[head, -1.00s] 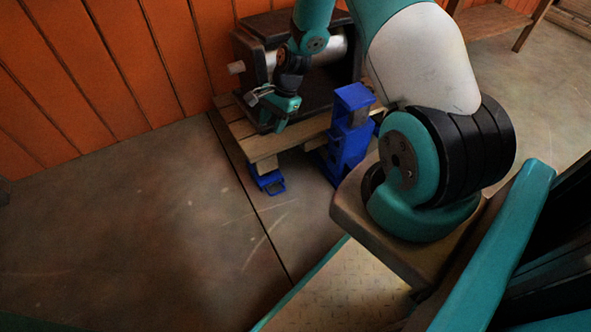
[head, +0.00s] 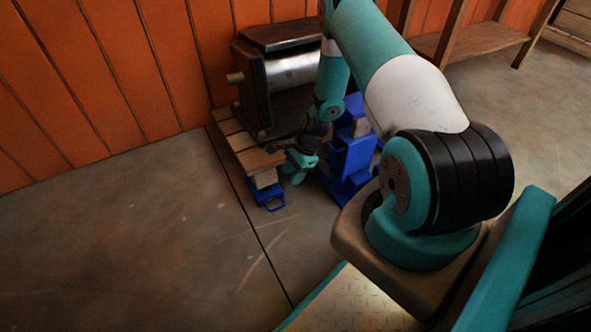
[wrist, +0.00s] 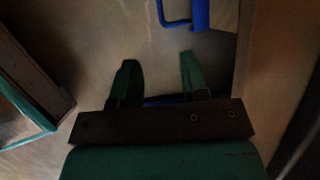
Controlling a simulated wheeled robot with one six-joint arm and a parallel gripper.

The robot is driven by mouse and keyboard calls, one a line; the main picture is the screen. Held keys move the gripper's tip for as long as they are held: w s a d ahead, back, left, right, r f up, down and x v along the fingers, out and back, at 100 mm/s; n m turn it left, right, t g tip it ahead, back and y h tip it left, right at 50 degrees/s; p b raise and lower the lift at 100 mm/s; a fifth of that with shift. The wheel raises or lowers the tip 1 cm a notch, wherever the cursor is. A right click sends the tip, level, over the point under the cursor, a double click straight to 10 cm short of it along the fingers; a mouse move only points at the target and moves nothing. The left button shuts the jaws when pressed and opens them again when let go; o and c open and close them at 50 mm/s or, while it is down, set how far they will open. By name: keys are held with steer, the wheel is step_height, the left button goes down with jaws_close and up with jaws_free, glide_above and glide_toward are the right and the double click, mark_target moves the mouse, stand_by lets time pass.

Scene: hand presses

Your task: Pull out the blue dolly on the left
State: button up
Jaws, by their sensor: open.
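The blue dolly on the left (head: 266,196) is low on the floor under the near end of the wooden pallet, with a small loop handle sticking out in front. My gripper (head: 298,172) is open and empty, close to the right of that pallet end and apart from the loop. In the wrist view my two fingers (wrist: 156,64) are spread. A blue loop (wrist: 175,22) beside a wooden block shows beyond their tips, probably the left dolly's handle. A blue bar (wrist: 165,100) also runs across behind the fingers; I cannot tell what it belongs to.
A heavy press with a steel roller (head: 295,70) rests on the wooden pallet (head: 240,145) by the orange wall (head: 110,80). A taller blue stand (head: 350,165) is right beside my gripper, partly hidden by my arm. The floor (head: 140,240) to the left and front is clear.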

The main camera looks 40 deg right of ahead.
mark_target(279, 207)
steer(key=b+x, duration=0.8)
steer(key=x, duration=0.7)
steer(key=shift+w+a+f, duration=0.1)
steer(key=shift+f, duration=0.05)
steer(key=shift+c, duration=0.2)
jaws_close()
stand_by(0.7)
